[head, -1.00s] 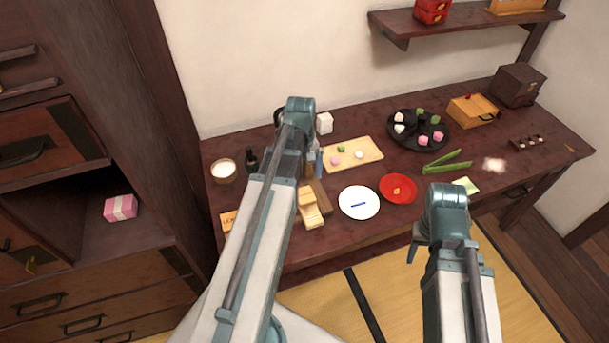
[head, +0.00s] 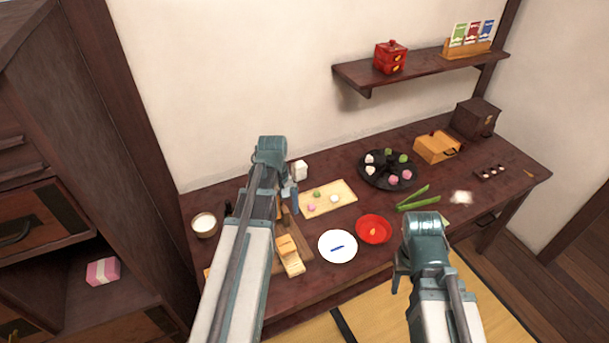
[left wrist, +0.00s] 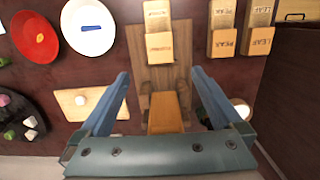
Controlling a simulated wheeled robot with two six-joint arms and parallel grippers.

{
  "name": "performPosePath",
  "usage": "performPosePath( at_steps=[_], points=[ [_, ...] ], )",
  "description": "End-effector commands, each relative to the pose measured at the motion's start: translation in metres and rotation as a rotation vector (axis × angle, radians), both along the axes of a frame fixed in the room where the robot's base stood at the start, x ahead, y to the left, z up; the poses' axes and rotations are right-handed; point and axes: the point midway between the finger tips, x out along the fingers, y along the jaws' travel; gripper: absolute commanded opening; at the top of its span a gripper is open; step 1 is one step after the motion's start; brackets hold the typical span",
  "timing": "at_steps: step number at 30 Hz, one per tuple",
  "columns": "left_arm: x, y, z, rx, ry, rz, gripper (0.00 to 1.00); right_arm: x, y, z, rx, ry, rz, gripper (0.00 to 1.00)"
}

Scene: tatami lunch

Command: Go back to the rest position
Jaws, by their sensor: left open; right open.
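My left gripper (left wrist: 163,98) is open in the left wrist view, its two blue fingers apart above a brown wooden stand (left wrist: 152,75). A yellow-orange block (left wrist: 166,112) shows between the fingers and appears not to be gripped. In the head view the left arm's wrist hides most of this gripper above the table's left part. My right gripper (head: 400,272) hangs near the table's front edge in the head view, partly hidden by its own wrist, with nothing seen in it.
The dark table (head: 300,310) holds a white plate (head: 325,253), a red dish (head: 360,236), a cutting board (head: 345,192), a black round tray (head: 372,184) and green tongs (head: 418,205). A wall shelf (head: 425,70) is above. A cabinet (head: 110,300) stands left.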

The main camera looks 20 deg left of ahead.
Motion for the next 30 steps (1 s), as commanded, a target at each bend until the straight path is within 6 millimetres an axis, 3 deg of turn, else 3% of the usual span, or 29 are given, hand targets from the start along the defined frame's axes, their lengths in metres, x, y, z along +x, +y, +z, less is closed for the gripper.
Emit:
performPosePath(
  at_steps=[5, 8, 14, 18, 21, 25, 30],
  points=[
    [0.0, -0.003, 0.0, 0.001, 0.0, -0.011, 1.0, 0.0, 0.0, 0.0, 0.0, 0.0, 0.0, 0.5],
    [-0.002, -0.024, 0.0, 0.007, -0.001, -0.082, 1.0, 0.0, 0.0, 0.0, 0.0, 0.0, 0.0, 0.5],
    [-0.018, -0.114, 0.0, 0.04, -0.008, -0.433, 1.0, 0.0, 0.0, 0.0, 0.0, 0.0, 0.0, 0.5],
    [-0.039, -0.175, 0.0, 0.065, -0.012, -0.714, 1.0, 0.0, 0.0, 0.0, 0.0, 0.0, 0.0, 0.5],
    [-0.056, -0.21, 0.0, 0.08, -0.014, -0.889, 1.0, 0.0, 0.0, 0.0, 0.0, 0.0, 0.0, 0.5],
    [-0.075, -0.241, 0.0, 0.096, -0.016, -1.061, 1.0, 0.0, 0.0, 0.0, 0.0, 0.0, 0.0, 0.5],
    [-0.087, -0.26, 0.0, 0.108, -0.018, -1.179, 1.0, 0.0, 0.0, 0.0, 0.0, 0.0, 0.0, 0.5]
  ],
)
